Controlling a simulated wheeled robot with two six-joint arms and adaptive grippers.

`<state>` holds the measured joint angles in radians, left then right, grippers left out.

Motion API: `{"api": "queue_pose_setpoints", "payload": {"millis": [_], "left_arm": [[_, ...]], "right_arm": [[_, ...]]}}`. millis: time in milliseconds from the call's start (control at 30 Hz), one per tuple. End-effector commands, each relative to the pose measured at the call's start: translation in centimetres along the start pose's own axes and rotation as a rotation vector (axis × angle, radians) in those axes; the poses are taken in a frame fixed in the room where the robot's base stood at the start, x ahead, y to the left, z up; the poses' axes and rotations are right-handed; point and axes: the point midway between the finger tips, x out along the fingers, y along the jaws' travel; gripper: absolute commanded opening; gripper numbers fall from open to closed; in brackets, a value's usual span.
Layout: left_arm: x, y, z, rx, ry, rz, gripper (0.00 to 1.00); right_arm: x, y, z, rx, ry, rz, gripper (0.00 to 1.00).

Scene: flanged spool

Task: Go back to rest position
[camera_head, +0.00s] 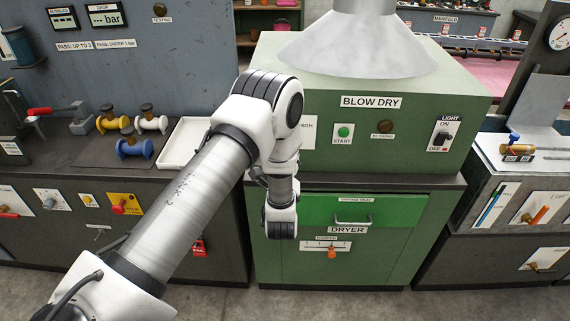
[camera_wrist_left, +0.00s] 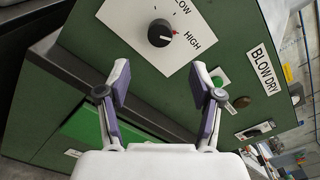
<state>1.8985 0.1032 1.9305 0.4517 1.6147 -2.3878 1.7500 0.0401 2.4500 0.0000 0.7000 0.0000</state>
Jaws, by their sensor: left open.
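My left arm reaches in from the lower left in the head view, its wrist in front of the green BLOW DRY machine (camera_head: 290,110). The fingers are hidden behind the arm in that view. In the left wrist view my left gripper (camera_wrist_left: 160,82) is open, with nothing between its two fingers. A black knob (camera_wrist_left: 161,33) on a white LOW–HIGH plate is beyond the fingertips, apart from them. My right gripper is in neither view.
A green drawer (camera_head: 380,209) below the machine looks closed. A grey bench (camera_head: 510,190) is at the right.

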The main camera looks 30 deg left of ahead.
Motion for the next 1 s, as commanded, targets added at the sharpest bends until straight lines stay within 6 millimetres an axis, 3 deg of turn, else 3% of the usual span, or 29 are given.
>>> {"api": "queue_pose_setpoints", "payload": {"millis": [367,467,533,667,767,800,900,1000], "left_arm": [[0.1,0.1,-0.1,0.000,0.001,0.001,0.65],[-0.4,1.5,-1.5,0.012,0.016,0.009,0.65],[-2.0,3.6,-3.4,0.041,0.064,0.032,0.65],[-8.0,9.3,-8.9,-0.026,0.315,0.170,0.65],[-14.7,14.2,-12.7,-0.298,0.510,0.428,0.65],[-17.8,15.9,-13.7,-0.422,0.558,0.564,0.65],[-24.9,19.1,-14.7,-0.711,0.571,0.924,0.65],[-31.1,21.1,-14.2,-0.960,0.438,1.282,0.65]], "right_arm": [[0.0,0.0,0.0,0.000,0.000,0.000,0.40],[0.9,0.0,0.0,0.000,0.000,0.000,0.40],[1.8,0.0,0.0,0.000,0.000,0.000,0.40],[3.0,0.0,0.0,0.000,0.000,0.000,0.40],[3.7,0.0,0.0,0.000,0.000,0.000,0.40],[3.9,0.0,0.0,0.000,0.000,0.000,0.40],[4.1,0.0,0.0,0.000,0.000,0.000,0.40],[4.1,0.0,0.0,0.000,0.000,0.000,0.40]]}}
